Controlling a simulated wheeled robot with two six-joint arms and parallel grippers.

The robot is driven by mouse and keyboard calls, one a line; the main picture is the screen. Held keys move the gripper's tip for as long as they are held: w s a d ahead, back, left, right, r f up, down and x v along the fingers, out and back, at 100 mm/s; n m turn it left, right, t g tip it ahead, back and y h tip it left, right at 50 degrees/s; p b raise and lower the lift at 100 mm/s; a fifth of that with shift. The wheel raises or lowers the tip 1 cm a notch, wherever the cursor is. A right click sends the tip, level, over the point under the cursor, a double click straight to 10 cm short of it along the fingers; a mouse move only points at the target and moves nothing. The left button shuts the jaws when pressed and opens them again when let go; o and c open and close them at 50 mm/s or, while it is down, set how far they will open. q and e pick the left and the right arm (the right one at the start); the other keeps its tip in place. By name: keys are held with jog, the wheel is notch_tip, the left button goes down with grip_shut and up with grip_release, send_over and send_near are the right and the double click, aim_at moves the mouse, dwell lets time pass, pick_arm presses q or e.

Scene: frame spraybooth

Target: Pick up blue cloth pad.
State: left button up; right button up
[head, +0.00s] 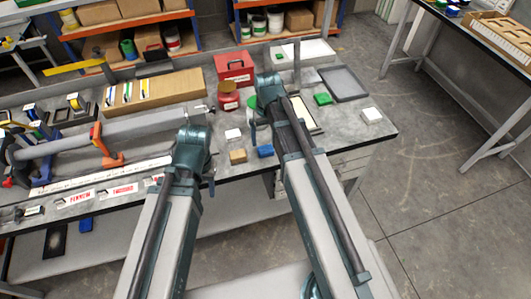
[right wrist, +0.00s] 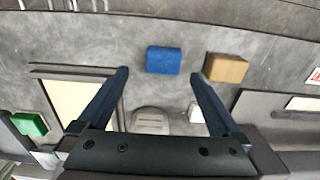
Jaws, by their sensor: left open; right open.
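The blue cloth pad (head: 265,151) lies flat on the grey workbench (head: 215,163) near its front edge, beside a tan block. In the right wrist view the pad (right wrist: 164,60) shows whole, just past the fingertips and roughly centred between them. My right gripper (right wrist: 160,74) is open and empty, with its fingers spread wider than the pad; the pad is not between them.
The tan block (head: 238,156) and a white block (head: 233,134) sit left of the pad. A green block (head: 322,99), a red toolbox (head: 234,67) and a dark tray (head: 344,83) stand farther back. Clamps and a grey tube (head: 150,127) fill the left side.

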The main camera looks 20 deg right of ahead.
aim_at(265, 149)
jog(key=f+b, duration=0.5)
jog(key=shift+s+a+f, duration=0.1)
jog(key=shift+a, duration=0.2)
jog(key=c, duration=1.3)
jog(key=shift+r+p, duration=0.6)
notch_tip(265, 149, up, 3)
jog(key=p, duration=0.3)
jog(key=s+a, duration=0.3)
jog(key=s, duration=0.1)
jog(key=s+a, duration=0.4)
jog(key=s+a+r+p, duration=0.1)
jog(key=s+a, duration=0.2)
jog(key=s, duration=0.1)
jog(key=shift+s+a, duration=0.1)
jog(key=shift+a, duration=0.1)
